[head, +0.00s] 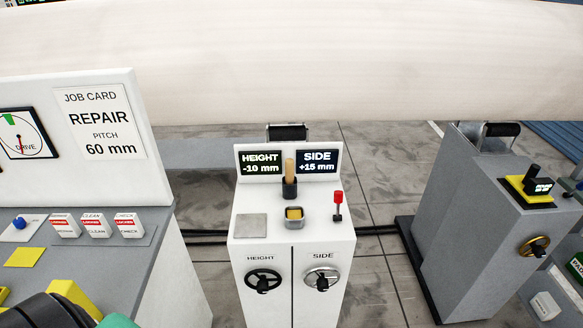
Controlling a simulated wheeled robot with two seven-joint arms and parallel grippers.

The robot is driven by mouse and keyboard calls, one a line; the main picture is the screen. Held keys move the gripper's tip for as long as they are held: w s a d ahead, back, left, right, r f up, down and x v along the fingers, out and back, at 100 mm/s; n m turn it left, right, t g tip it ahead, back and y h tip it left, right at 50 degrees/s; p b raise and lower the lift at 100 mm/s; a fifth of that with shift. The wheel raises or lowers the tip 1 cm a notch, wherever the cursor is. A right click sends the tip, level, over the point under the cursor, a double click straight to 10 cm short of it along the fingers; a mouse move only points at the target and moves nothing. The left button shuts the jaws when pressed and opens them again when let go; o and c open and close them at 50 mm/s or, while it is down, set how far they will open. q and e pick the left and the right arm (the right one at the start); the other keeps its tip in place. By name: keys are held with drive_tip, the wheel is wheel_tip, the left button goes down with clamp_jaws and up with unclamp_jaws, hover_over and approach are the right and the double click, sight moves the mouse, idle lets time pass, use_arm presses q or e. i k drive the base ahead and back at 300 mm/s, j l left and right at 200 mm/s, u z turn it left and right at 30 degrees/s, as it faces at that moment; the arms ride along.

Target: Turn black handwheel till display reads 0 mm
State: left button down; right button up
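The black handwheel (263,281) sits on the front of the white pedestal (252,240), under the label HEIGHT, with a dark knob on it. The left display (262,163) on top of the pedestal reads HEIGHT -10 mm. Beside it the right display (317,162) reads SIDE +15 mm. A silver handwheel (322,279) is to the right of the black one, under the label SIDE. Neither of my grippers can be made out, and nothing touches either handwheel.
The pedestal top carries a wooden-handled tool (290,168), a small yellow-topped cup (294,215) and a red-topped lever (338,205). A grey console (165,262) stands left, a grey cabinet (455,235) right. A large pale roll (300,60) spans the back. Floor shows right of the pedestal.

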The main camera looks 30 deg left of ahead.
sight(262, 287)
drive_tip(key=j+u, duration=0.1)
drive_tip(key=u, duration=0.55)
drive_tip(key=i+j+u, duration=0.1)
drive_tip(key=u, duration=0.25)
